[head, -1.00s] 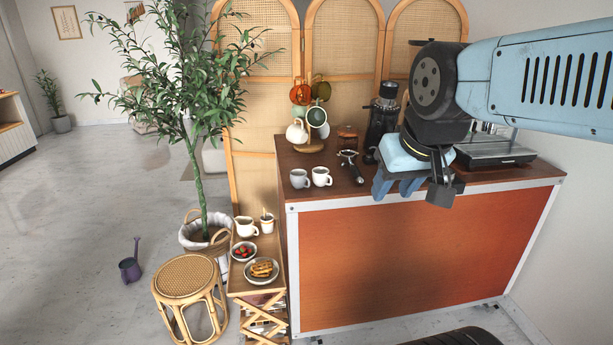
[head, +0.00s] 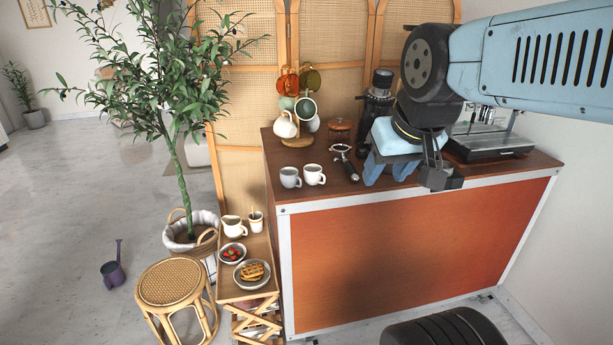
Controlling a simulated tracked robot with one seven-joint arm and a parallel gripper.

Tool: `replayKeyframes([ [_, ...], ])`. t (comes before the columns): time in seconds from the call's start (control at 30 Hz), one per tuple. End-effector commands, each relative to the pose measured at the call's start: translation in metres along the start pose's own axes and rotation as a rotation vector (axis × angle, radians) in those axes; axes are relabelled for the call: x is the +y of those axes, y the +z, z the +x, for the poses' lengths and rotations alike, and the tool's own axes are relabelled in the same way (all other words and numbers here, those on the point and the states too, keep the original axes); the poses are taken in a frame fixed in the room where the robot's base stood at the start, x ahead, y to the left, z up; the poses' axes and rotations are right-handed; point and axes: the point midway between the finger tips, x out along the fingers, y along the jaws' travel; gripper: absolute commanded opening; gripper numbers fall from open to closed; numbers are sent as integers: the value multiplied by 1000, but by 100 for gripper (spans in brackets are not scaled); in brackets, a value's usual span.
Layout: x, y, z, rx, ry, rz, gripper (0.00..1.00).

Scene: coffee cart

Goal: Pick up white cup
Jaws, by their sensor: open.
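The white cup (head: 314,175) stands upright on the left front part of the counter's wooden top, with its handle to the right. A grey cup (head: 290,177) stands just left of it. My gripper (head: 386,179) is to the right of the white cup, over the front of the counter, with its blue fingers pointing down. It is open, and I see nothing between the fingers. It is apart from the cup.
A portafilter (head: 345,160) lies between the white cup and my gripper. A mug tree (head: 297,141), a grinder (head: 376,105) and a coffee machine (head: 490,145) stand behind. A low side table (head: 246,292) with dishes and a stool (head: 175,283) stand left of the counter.

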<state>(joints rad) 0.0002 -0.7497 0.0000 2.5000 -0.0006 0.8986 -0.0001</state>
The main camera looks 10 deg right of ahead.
Motion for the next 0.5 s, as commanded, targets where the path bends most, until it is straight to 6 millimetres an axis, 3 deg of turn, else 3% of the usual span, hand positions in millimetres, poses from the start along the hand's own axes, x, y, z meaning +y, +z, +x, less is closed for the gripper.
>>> replayKeyframes([
  [0.13, 6, -12, 9, 18, 21, -8, 63],
  [0.23, 19, -33, 24, 55, 59, -27, 72],
  [0.5, 55, -106, 86, 204, 168, -147, 72],
])
